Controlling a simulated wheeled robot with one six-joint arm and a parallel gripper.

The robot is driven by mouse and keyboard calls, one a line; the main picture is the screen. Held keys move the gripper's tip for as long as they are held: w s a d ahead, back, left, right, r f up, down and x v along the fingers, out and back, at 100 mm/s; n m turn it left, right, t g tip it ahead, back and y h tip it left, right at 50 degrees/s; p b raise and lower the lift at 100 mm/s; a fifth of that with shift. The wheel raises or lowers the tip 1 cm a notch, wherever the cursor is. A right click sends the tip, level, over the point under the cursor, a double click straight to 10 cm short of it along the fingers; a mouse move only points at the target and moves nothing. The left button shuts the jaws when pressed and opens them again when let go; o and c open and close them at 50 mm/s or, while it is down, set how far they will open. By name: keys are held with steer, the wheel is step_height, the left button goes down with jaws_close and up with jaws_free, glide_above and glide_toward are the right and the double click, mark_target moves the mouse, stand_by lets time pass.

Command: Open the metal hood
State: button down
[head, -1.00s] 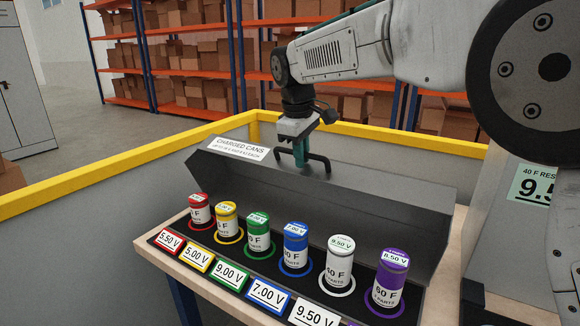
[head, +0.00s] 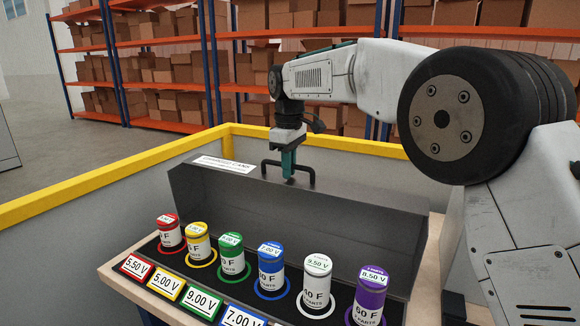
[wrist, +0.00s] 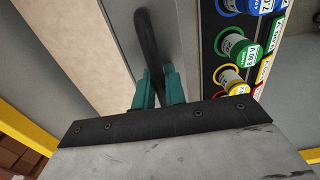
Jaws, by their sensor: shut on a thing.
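The metal hood (head: 300,210) is a dark grey panel standing behind a row of capacitor cans, with its inner side facing me and the cans uncovered in front. A white "CHARGED CANS" label (head: 224,163) lies at its upper left. A black bar handle (head: 312,178) sticks up near the top edge. My gripper (head: 289,168) is at the handle, its green fingers closed around the bar. In the wrist view my gripper (wrist: 160,88) has a finger on either side of the handle (wrist: 146,40).
Several coloured cans, among them blue (head: 271,268) and purple (head: 370,295), stand in ringed places on a bench (head: 135,283) with voltage labels. A yellow-topped barrier (head: 110,180) runs behind. Orange shelving with boxes stands further back.

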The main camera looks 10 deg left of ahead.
steer(key=c, duration=1.8)
jaws_free()
steer(key=shift+s, duration=0.1)
step_height(320, 180, up, 8)
steer(key=shift+f, duration=0.1)
